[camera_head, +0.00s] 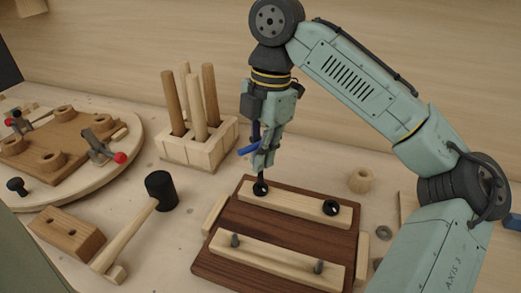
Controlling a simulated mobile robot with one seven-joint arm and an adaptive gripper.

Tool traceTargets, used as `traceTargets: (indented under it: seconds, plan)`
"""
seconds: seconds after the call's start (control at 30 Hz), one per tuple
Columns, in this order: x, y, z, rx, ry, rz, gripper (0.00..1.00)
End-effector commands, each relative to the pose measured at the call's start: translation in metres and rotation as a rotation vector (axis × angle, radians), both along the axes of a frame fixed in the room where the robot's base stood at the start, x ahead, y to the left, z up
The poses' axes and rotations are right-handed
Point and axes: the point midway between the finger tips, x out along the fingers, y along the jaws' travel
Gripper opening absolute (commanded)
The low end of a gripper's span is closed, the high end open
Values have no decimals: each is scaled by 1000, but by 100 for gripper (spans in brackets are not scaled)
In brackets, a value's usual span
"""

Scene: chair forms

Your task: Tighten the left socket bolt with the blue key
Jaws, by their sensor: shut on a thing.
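My gripper (264,158) points down above the dark wooden board (280,215) and is shut on the blue key (247,150). The key's blue part sticks out to the left of the fingers; the rest is mostly hidden by them. The left socket bolt (260,188) is black and sits at the left end of the rear pale rail (295,202). The fingertips are just above it. I cannot tell whether the key's tip is seated in the bolt. A second black socket bolt (331,208) sits at the rail's right end.
A front pale rail (278,258) carries two grey bolts. A black-headed mallet (160,190) and a drilled wooden block (67,234) lie left. A block with dowels (197,145) stands behind left. A round fixture with clamps (60,150) is far left. A wooden ring (361,180) lies right.

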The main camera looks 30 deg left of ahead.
Motion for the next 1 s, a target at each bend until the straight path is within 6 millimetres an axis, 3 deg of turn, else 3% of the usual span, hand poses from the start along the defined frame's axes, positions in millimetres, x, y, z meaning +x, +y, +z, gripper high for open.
traceTargets:
  seconds: [0.3, 0.87, 1.0]
  plan:
    - [0, 0, -16, 1, -2, -6, 0]
    - [0, 0, -15, 1, -3, -180, 0]
    - [0, 0, -9, 1, 1, -302, 0]
